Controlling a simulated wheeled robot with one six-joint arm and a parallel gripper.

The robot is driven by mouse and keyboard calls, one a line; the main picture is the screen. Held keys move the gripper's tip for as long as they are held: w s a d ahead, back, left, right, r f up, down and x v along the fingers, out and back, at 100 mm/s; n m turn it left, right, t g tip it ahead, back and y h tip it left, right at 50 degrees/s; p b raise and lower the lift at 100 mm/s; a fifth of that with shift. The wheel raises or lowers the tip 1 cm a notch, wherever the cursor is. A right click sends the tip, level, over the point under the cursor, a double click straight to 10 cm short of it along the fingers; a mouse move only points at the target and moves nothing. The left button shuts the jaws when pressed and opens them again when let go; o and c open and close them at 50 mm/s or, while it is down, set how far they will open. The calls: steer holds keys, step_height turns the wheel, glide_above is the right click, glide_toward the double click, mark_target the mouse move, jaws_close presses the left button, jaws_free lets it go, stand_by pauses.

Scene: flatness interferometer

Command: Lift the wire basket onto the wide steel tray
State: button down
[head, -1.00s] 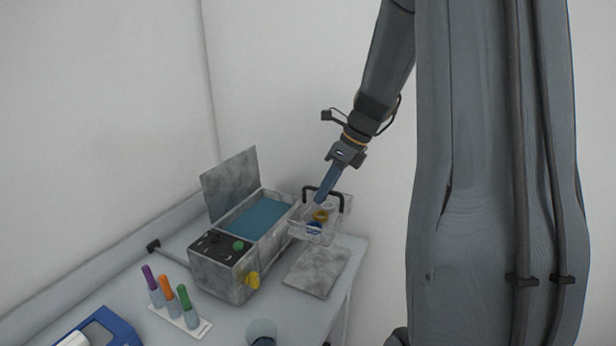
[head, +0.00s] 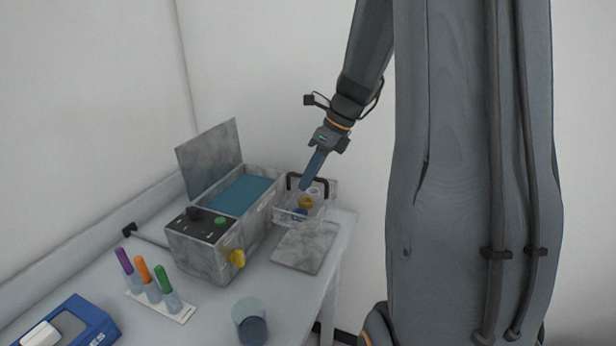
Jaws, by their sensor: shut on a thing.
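The wire basket (head: 286,217) is a pale see-through box with a dark handle (head: 326,184). It holds a yellow-brown item, a blue item and a pale item. My gripper (head: 306,186) reaches down from the upper right and is shut on the basket at its handle; the fingertips are partly hard to make out. A flat grey mottled plate, which looks like the steel tray (head: 305,250), lies on the table in front of the basket. The basket's lower front edge overlaps the plate's back edge in the picture. I cannot tell whether the basket touches anything below.
A grey tank (head: 203,257) with a raised lid, blue inside and yellow knob stands close left of the basket. A rack with several coloured-top tubes (head: 150,290), a blue device (head: 75,330) and a clear cup (head: 250,318) are nearer. A grey piece shows behind the basket.

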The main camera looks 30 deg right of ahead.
mark_target(313, 205)
steer(key=shift+f+b, duration=1.75)
steer(key=shift+f, duration=0.2)
steer(key=shift+f+b, duration=1.05)
steer(key=shift+f, duration=2.55)
steer(key=shift+w+f, duration=0.1)
steer(key=shift+f, duration=0.4)
steer(key=c, duration=1.8)
jaws_free()
steer(key=shift+o, duration=0.2)
step_height(313, 205, up, 12)
steer(key=p, duration=1.1)
steer(key=shift+p, duration=0.3)
